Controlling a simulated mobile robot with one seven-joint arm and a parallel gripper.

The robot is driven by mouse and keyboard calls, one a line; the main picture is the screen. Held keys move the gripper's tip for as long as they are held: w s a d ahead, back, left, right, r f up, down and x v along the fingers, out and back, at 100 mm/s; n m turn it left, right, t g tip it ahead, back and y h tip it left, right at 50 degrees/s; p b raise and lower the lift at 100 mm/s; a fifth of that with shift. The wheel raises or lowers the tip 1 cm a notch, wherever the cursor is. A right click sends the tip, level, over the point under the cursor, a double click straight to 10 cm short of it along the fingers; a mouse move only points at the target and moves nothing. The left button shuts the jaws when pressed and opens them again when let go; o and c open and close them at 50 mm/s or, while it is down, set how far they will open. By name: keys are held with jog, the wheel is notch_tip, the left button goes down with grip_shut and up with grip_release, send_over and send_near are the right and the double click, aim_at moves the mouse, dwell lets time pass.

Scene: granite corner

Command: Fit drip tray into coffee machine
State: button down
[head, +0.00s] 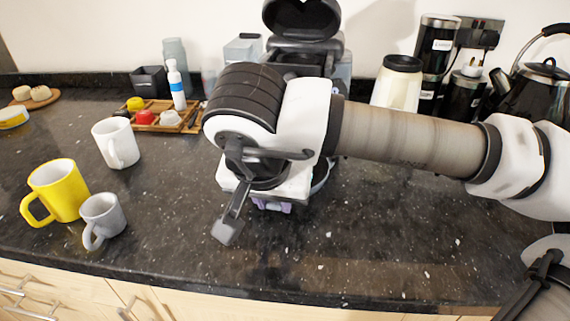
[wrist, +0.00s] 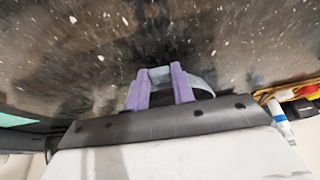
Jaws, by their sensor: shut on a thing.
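The coffee machine (head: 302,47) stands at the back of the counter with its top lid raised. My arm hides its lower front. My gripper (head: 272,206) is low over the counter in front of the machine, and its purple fingertips barely show below the wrist. In the wrist view, the purple fingers of my gripper (wrist: 160,84) are shut on a small grey piece, which seems to be part of the drip tray (wrist: 203,84). A grey curved edge shows beside the right finger. Most of the tray is hidden, so its tilt cannot be told.
A yellow mug (head: 62,190), a grey mug (head: 103,217) and a white mug (head: 118,143) stand on the left. A wooden tray (head: 152,127) holds small coloured items. Canisters (head: 398,82) and a kettle (head: 540,90) stand at the back right. The front counter is clear.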

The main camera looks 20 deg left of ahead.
jog(key=w, duration=0.2)
jog(key=w+a, duration=0.1)
jog(key=w, duration=0.1)
jog(key=shift+w, duration=0.35)
jog(key=w, duration=0.1)
jog(key=w+p, duration=0.1)
jog(key=w, duration=0.1)
jog(key=w+f, duration=0.1)
jog(key=shift+w+a, duration=0.15)
jog(key=shift+a, duration=0.25)
jog(key=shift+f, duration=0.3)
jog(key=shift+f, duration=0.25)
jog(key=c, duration=1.2)
grip_release()
jog(key=shift+r, duration=0.1)
jog(key=shift+o, duration=0.2)
jog(key=shift+r, duration=0.15)
